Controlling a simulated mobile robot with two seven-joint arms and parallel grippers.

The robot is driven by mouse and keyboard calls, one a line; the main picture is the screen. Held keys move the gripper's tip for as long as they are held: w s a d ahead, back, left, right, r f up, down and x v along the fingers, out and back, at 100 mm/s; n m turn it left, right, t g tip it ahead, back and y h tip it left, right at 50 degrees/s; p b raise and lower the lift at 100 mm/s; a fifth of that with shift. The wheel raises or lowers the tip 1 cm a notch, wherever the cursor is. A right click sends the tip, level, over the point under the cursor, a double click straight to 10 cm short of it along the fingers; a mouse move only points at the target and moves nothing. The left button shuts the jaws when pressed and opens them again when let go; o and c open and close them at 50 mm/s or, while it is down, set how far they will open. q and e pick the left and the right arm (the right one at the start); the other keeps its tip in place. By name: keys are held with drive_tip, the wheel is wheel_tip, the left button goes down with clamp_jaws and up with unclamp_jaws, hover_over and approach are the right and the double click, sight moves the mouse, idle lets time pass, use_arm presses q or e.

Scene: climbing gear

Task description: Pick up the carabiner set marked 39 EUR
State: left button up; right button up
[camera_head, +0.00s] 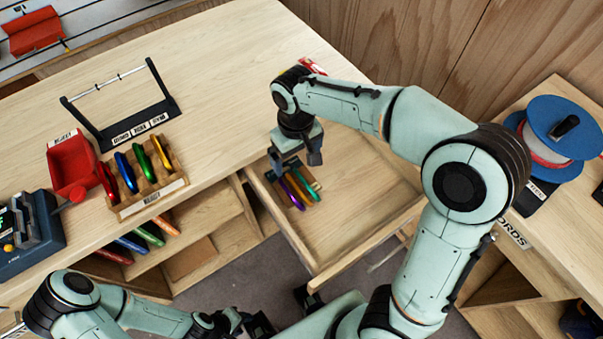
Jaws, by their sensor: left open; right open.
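A small carabiner set (299,191) with purple, yellow and teal pieces lies inside the open drawer (352,235), near its left side. My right gripper (296,159) is open above the drawer, just behind this set, and partly covers its far end. A larger carabiner set (145,168) in red, blue, green and yellow stands in a wooden rack with a label on the counter. More coloured carabiners (150,233) lie on the shelf below. I cannot read a 39 EUR mark on any set. My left gripper (248,323) is open, low at the bottom edge, away from the sets.
A red bin (73,165) and a black stand with a bar (125,118) are on the counter (215,60). A blue device (35,238) sits at the left. A blue spool (560,130) stands on the right table. The counter's middle is clear.

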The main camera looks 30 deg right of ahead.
drive_tip(key=b, duration=0.1)
hover_over(298, 184)
wheel_tip(298, 184, down, 7)
drive_tip(key=shift+a+f, duration=0.1)
use_arm(q)
drive_tip(key=shift+s+f+b, duration=0.2)
drive_tip(key=shift+s+f, duration=0.05)
drive_tip(key=shift+f, duration=0.2)
drive_tip(key=shift+s+f+b, duration=0.15)
drive_tip(key=shift+s+f, duration=0.05)
drive_tip(key=shift+f, duration=0.25)
use_arm(e)
drive_tip(key=shift+f, duration=3.05)
use_arm(q)
drive_tip(key=shift+f, duration=0.15)
use_arm(e)
drive_tip(key=shift+f, duration=0.2)
drive_tip(key=c, duration=0.9)
drive_tip(key=shift+c, duration=0.2)
